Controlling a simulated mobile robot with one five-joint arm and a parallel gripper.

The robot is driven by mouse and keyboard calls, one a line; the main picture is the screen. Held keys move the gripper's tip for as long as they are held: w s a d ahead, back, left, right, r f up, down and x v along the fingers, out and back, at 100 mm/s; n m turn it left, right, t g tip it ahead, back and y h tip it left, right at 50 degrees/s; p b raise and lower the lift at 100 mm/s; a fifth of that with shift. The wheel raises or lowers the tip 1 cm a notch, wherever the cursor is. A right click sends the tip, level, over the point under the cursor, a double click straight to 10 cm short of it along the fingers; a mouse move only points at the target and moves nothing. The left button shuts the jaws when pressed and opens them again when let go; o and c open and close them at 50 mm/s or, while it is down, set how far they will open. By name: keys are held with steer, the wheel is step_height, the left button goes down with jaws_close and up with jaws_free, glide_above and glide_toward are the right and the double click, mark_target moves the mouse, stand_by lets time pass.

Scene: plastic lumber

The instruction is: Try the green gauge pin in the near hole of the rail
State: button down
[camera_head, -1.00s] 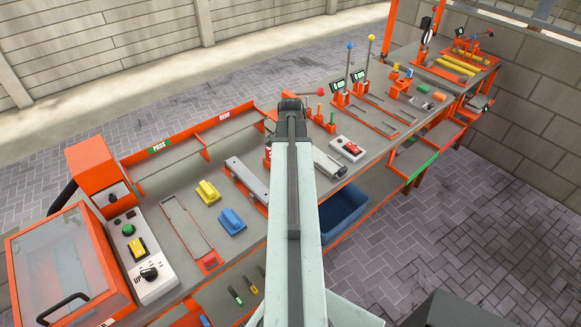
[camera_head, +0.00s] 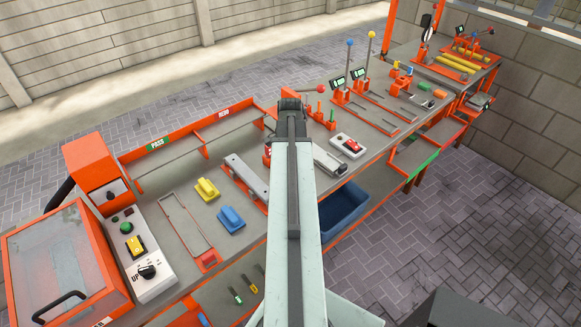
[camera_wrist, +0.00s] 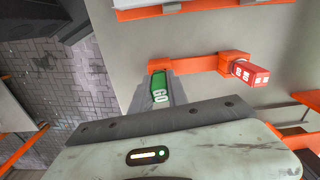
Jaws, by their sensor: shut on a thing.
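My gripper (camera_wrist: 160,98) is shut on the green gauge pin (camera_wrist: 159,86), whose green top reads "GO" in the wrist view. An orange bar (camera_wrist: 195,62) runs right from beside the green top to a block with a red, marked top (camera_wrist: 252,73). I cannot tell whether the green pin is still seated in that orange piece. In the head view, my arm covers my gripper and the pin. A grey rail (camera_head: 246,174) lies on the bench just left of my arm. Its near hole cannot be made out.
A yellow block (camera_head: 206,189) and a blue block (camera_head: 231,219) stand left of the rail. A control box (camera_head: 139,252) is at the near left. A blue bin (camera_head: 343,210) sits below the bench edge. Lever stands and a red-button box (camera_head: 347,144) are right of my arm.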

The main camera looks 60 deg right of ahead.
steer(key=shift+f+b, duration=0.45)
steer(key=shift+f, duration=0.05)
stand_by(1.1)
steer(key=c, duration=1.2)
jaws_free()
step_height(320, 180, up, 8)
steer(key=p, duration=0.8)
steer(key=shift+f, duration=0.1)
